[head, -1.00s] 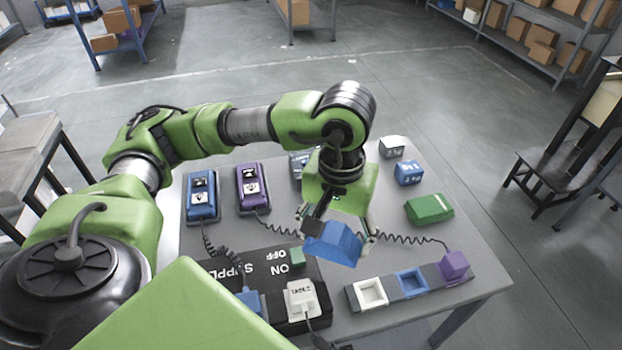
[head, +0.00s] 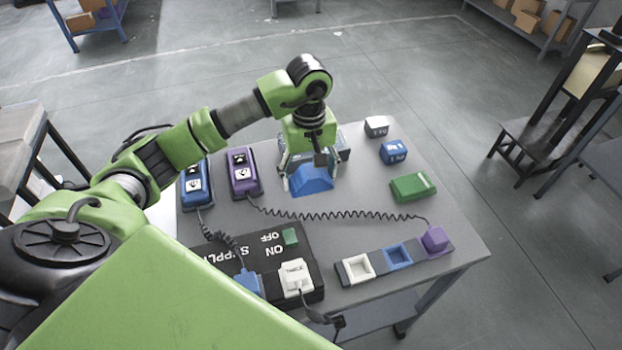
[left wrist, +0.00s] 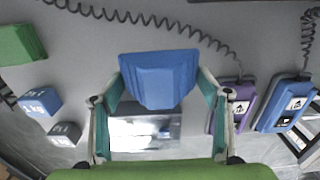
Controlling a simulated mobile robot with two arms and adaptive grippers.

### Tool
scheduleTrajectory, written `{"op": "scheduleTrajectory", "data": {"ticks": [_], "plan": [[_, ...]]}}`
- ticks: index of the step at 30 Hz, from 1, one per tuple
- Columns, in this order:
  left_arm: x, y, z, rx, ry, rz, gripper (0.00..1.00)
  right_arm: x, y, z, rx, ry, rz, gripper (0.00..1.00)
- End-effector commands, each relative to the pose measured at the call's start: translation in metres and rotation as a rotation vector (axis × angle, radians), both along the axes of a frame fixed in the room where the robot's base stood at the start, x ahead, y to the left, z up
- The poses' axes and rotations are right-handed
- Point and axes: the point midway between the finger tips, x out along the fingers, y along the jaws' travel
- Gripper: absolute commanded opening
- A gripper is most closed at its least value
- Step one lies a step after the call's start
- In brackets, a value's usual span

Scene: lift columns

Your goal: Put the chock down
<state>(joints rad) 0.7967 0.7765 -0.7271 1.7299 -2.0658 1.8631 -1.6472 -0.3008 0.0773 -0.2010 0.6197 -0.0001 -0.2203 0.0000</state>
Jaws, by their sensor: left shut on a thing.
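The blue wedge-shaped chock (head: 311,181) is between the fingers of my left gripper (head: 312,172), near the middle back of the grey table (head: 345,218). In the left wrist view the chock (left wrist: 158,78) sits between the fingertips of my left gripper (left wrist: 160,88), with a finger against each side. The gripper points down. I cannot tell whether the underside of the chock touches the table. My right gripper is not in view.
A green block (head: 412,187), a blue weight (head: 393,152) and a grey weight (head: 376,127) stand to the right. Blue (head: 196,184) and purple (head: 243,172) control boxes stand left. A socket strip (head: 397,257) and black supply panel (head: 215,255) lie in front. A silvery item (left wrist: 145,133) is partly hidden.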

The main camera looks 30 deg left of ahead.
Motion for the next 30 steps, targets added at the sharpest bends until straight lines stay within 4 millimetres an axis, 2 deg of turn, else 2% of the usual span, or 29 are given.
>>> {"op": "scheduleTrajectory", "data": {"ticks": [3,11,15,18,29,30], "plan": [[0.012,0.004,-0.013,-0.001,-0.001,0.002,0.35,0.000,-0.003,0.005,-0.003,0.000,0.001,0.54],[0.023,0.009,-0.029,-0.001,-0.001,0.001,0.35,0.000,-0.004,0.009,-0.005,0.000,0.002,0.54],[0.022,0.008,-0.047,-0.003,0.000,0.000,0.35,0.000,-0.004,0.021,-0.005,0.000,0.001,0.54],[0.022,0.008,-0.056,-0.002,-0.002,-0.001,0.35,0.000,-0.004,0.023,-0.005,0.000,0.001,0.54],[0.023,0.009,-0.062,0.000,-0.005,-0.001,0.35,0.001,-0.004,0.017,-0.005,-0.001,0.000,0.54],[0.023,0.009,-0.062,0.000,-0.004,-0.001,0.72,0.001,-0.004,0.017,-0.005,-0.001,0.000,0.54]]}}
